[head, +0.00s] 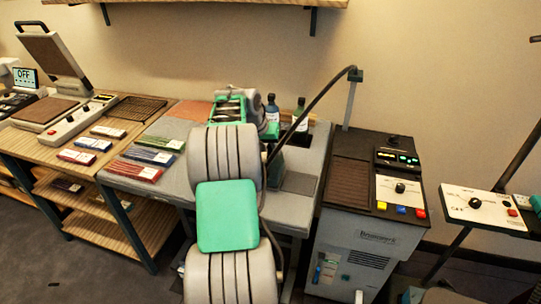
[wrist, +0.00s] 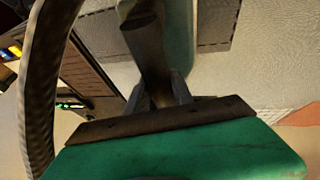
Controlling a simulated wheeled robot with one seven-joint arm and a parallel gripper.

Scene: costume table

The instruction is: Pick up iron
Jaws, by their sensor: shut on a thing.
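The iron shows in the wrist view as a dark rounded handle (wrist: 148,42) with a pale grey-green body beside it. My gripper (wrist: 163,95) is shut on this handle, with its two grey fingers against it. I cannot tell whether the iron touches the table.
A dark hose (head: 315,103) arches from a pole down past my arm. Two bottles (head: 271,107) stand behind the gripper. A steam unit (head: 348,185) with knobs and buttons stands right. Coloured packets (head: 155,155) and a heat press (head: 52,55) are left.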

